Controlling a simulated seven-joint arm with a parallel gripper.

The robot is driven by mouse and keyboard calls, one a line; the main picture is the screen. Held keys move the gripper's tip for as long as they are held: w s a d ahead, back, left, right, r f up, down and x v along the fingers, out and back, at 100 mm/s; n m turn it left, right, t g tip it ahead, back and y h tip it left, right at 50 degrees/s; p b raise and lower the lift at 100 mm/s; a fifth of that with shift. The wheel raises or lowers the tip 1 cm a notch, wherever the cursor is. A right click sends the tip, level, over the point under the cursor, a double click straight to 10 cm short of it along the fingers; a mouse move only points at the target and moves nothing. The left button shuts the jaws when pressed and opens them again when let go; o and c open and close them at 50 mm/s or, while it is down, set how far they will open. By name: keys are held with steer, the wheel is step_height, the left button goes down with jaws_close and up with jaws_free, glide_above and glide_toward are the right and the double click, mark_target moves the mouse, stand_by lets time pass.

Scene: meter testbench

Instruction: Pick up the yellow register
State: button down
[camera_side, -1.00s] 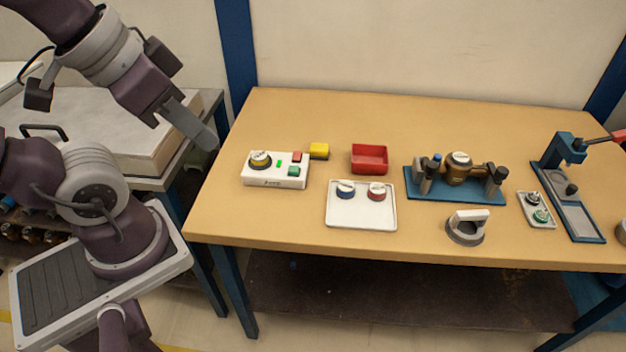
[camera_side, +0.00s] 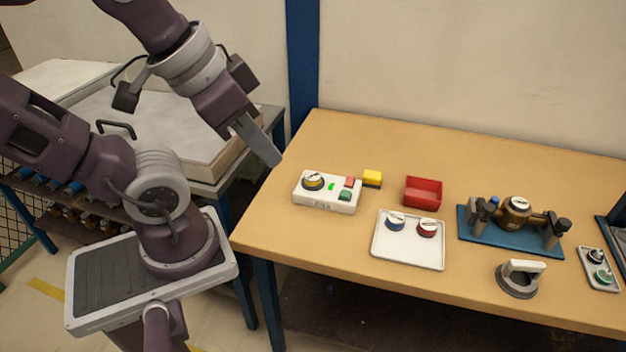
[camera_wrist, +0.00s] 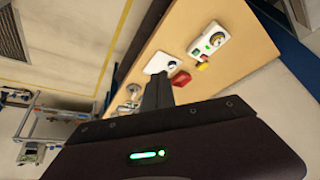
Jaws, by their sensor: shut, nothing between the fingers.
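The yellow register (camera_side: 313,181) is a small round dial with a yellow rim and a pale top. It sits upright on the left end of a white test box (camera_side: 327,203) with a green light and red and green buttons. In the wrist view the yellow register (camera_wrist: 217,39) is small, at the box's upper end. My gripper (camera_side: 275,161) is shut and empty, in the air by the table's left edge, left of and above the box, apart from it. In the wrist view my gripper (camera_wrist: 157,83) points toward the table.
A yellow block (camera_side: 372,178) and a red bin (camera_side: 424,192) stand right of the box. A white tray (camera_side: 408,256) holds a blue and a red register. A blue fixture (camera_side: 478,236) and a grey ring with a handle (camera_side: 518,279) are farther right. The table's left end is clear.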

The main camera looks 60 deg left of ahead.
mark_target(313, 178)
steer(key=c, duration=0.7)
jaws_free()
steer(key=shift+c, duration=0.2)
steer(key=w+a+f+m+g+y, duration=0.4)
steer(key=a+f+m+g+y, duration=0.45)
steer(key=a, duration=0.65)
steer(key=w+f+m+t+y, duration=0.1)
steer(key=w+f+m+t, duration=0.2)
steer(key=w+f+m, duration=0.1)
steer(key=w+a+f+m+t+y, duration=0.1)
steer(key=w+f+m+t, duration=0.2)
steer(key=f+m, duration=0.3)
steer(key=w+f+m+t+y, duration=0.1)
steer(key=w+f+m+t, duration=0.2)
steer(key=f, duration=0.5)
steer(key=shift+w+a+f+m+y, duration=0.15)
steer(key=shift+w+m+y, duration=0.1)
steer(key=shift+w+m, duration=0.7)
steer(key=x, duration=0.6)
steer(key=shift+w+a, duration=0.3)
steer(key=shift+a, duration=0.05)
